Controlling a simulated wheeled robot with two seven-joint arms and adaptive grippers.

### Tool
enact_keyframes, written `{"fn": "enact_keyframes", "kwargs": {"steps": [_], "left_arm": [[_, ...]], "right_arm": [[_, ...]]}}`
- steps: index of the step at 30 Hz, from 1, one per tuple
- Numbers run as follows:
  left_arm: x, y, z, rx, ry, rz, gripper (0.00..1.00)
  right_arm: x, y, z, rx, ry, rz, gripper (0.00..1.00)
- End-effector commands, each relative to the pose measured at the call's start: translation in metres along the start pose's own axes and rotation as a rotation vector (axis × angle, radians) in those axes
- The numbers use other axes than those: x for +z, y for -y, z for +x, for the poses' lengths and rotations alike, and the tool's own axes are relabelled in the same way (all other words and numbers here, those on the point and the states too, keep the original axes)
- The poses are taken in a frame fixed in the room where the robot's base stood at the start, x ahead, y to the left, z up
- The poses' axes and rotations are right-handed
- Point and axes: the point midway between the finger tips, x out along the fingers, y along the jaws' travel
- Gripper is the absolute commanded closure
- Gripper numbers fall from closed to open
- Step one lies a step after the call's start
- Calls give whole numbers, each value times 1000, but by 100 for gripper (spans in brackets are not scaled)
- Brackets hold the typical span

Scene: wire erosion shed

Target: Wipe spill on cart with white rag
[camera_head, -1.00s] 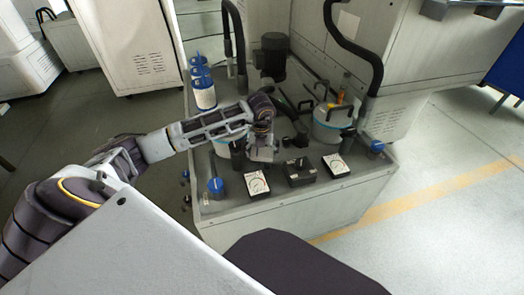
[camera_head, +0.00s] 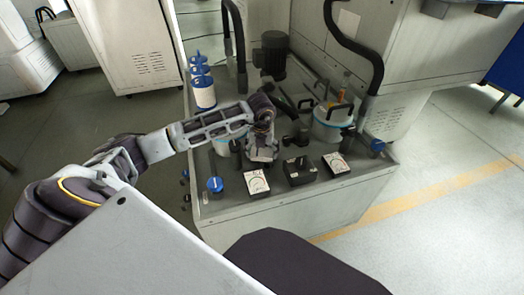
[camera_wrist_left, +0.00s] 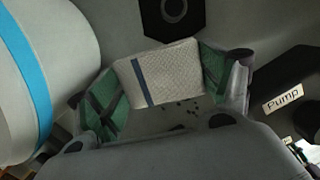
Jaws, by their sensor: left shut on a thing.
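My left gripper (camera_head: 262,157) reaches down over the cart top (camera_head: 226,204), between the instruments at the front and the hoses behind. In the left wrist view, its green-padded fingers are shut on a white rag (camera_wrist_left: 172,72), a textured cloth with a blue stripe. The rag is held low over the grey cart surface; I cannot tell whether it touches. Small dark specks (camera_wrist_left: 182,109) lie just below the rag in that view; I cannot tell whether they are the spill. In the head view the rag is hidden by the gripper.
Two white dial gauges (camera_head: 257,182) and a black box (camera_head: 299,171) line the cart's front edge. A blue-capped item (camera_head: 215,186) stands at the front left corner, blue-and-white bottles (camera_head: 203,90) at the back left. A lidded canister (camera_head: 331,122) and a motor (camera_head: 271,54) also stand there.

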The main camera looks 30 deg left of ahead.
Motion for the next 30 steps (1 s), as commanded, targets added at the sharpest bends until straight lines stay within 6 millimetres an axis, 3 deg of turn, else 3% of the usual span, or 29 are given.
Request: {"fn": "enact_keyframes", "kwargs": {"steps": [30], "left_arm": [[-8,3,6,1,0,1,39]], "right_arm": [[0,0,2,0,0,0,60]]}}
